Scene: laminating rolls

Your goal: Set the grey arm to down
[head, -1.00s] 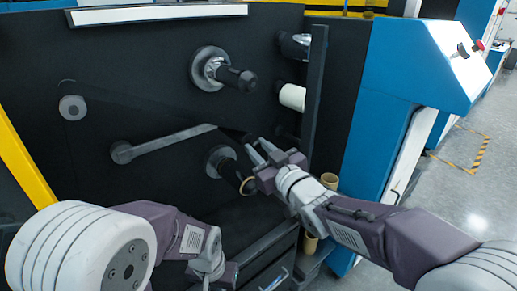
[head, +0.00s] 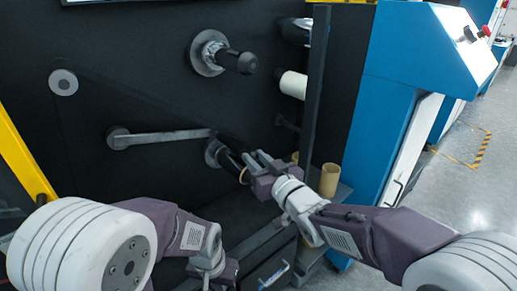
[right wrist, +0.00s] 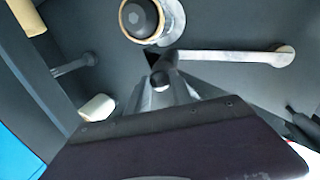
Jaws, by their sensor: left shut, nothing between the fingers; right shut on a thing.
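The grey arm (head: 165,137) pivots on the dark panel at its left end and lies close to level, reaching right. A dark roller (head: 232,142) extends from its free end toward me. In the right wrist view, the grey arm (right wrist: 230,57) reaches from its round pivot at the right to the fingers. My right gripper (head: 252,160) is shut on the roller end of the grey arm; the fingers partly hide the grip. My left gripper (head: 214,270) is low at the front, shut and empty, away from the grey arm; its fingertips are hard to make out.
A lower spindle (head: 212,152) with a tan ring sits just below the grey arm's free end; its ring (right wrist: 133,32) shows in the wrist view. An upper spindle (head: 238,62) sticks out above. A vertical dark post (head: 317,80) and cardboard tubes (head: 330,180) stand right.

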